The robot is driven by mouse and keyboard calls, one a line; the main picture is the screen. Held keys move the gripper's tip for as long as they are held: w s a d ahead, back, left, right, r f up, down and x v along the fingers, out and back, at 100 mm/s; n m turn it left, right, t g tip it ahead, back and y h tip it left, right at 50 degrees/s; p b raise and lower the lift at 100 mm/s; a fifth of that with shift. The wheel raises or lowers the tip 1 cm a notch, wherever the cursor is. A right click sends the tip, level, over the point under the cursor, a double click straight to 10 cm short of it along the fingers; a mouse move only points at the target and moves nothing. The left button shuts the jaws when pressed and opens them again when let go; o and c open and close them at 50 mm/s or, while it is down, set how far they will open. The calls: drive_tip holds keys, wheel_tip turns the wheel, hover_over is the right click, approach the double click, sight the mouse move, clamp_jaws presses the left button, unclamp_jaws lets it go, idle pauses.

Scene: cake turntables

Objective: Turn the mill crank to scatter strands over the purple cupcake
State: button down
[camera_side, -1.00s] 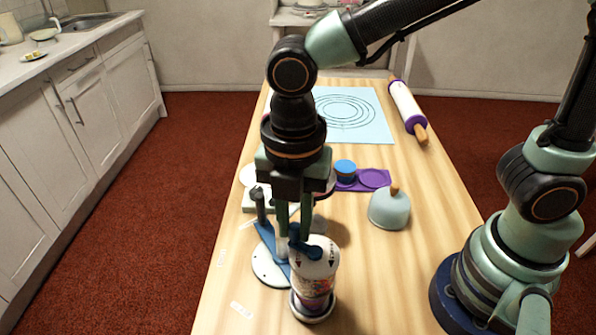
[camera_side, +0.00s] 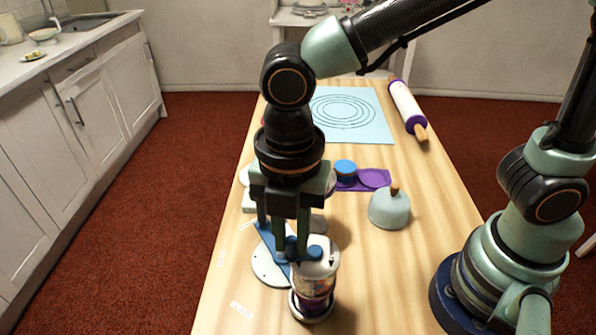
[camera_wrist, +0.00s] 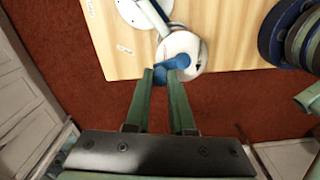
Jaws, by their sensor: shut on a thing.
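The mill (camera_side: 318,275) is an upright clear cylinder with a white top (camera_wrist: 180,46), near the front of the table. Multicoloured bits show inside it. Its blue crank (camera_side: 315,253) lies across the top, with the handle end pointing left in the side view. The crank also shows in the wrist view (camera_wrist: 179,62). My gripper (camera_side: 291,247) is shut on the crank's handle end, with its fingers pointing down; it also shows in the wrist view (camera_wrist: 160,76). I cannot clearly make out the purple cupcake; purple shows low in the mill area.
A white disc with a blue bar (camera_side: 268,262) lies close left of the mill. A pale dome with a wooden knob (camera_side: 390,209), a purple mat (camera_side: 374,178) and a rolling pin (camera_side: 406,108) are farther back. The table right of the mill is clear.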

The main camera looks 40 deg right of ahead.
sight(310, 274)
drive_tip(key=shift+s, duration=0.35)
drive_tip(key=shift+s+a, duration=0.1)
drive_tip(key=shift+s, duration=0.6)
drive_tip(key=shift+s, duration=0.5)
drive_tip(key=shift+s+d, duration=0.1)
drive_tip(key=shift+d, duration=0.1)
